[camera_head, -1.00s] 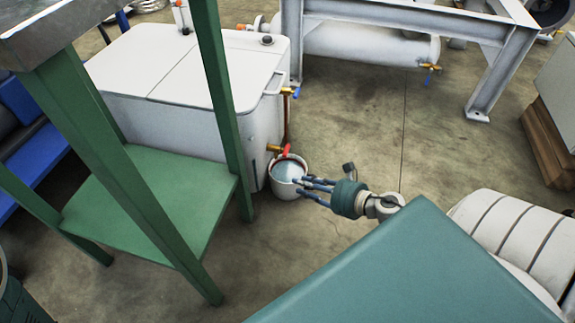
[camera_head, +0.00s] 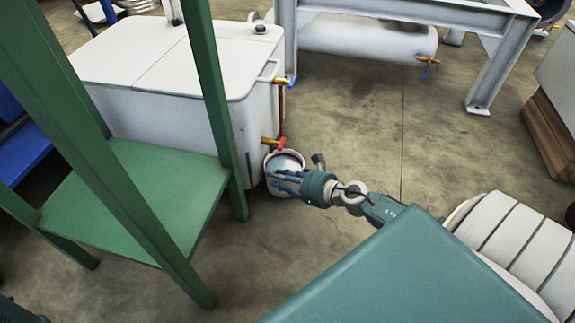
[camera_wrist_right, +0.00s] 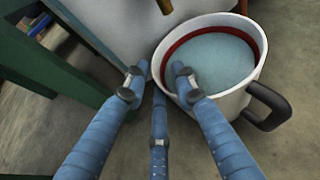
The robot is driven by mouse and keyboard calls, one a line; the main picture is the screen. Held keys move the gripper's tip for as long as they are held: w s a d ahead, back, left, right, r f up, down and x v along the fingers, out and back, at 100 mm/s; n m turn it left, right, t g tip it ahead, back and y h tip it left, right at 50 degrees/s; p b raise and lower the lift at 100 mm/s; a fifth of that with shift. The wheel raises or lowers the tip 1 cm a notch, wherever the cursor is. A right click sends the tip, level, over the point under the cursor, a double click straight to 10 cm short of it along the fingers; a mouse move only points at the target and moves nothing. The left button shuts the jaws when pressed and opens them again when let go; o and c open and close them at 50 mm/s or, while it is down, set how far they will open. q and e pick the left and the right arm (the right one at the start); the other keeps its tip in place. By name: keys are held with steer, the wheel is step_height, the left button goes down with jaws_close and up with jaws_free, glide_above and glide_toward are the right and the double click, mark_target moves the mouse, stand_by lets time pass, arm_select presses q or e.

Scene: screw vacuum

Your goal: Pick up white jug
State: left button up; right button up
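The white jug (camera_head: 289,160) stands upright on the floor at the corner of the white tank, below a red-handled tap. Bluish liquid and a red band inside its rim show in the right wrist view (camera_wrist_right: 215,60), with its dark handle at the right. My right gripper (camera_head: 282,182) overlaps the front of the jug in the head view. In the right wrist view its blue fingers (camera_wrist_right: 158,78) are spread at the jug's left near side, with one fingertip overlapping the wall. I cannot tell whether they touch it. My left gripper is not in view.
The white tank (camera_head: 165,75) stands right behind the jug. A green stand (camera_head: 150,190) with a low shelf is close on the left, one leg near the jug. A grey metal frame (camera_head: 400,12) is at the back. The floor right of the jug is clear.

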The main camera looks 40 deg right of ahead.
steer(key=shift+x, duration=0.85)
steer(key=shift+r, duration=0.1)
jaws_close()
steer(key=shift+d+r, duration=0.1)
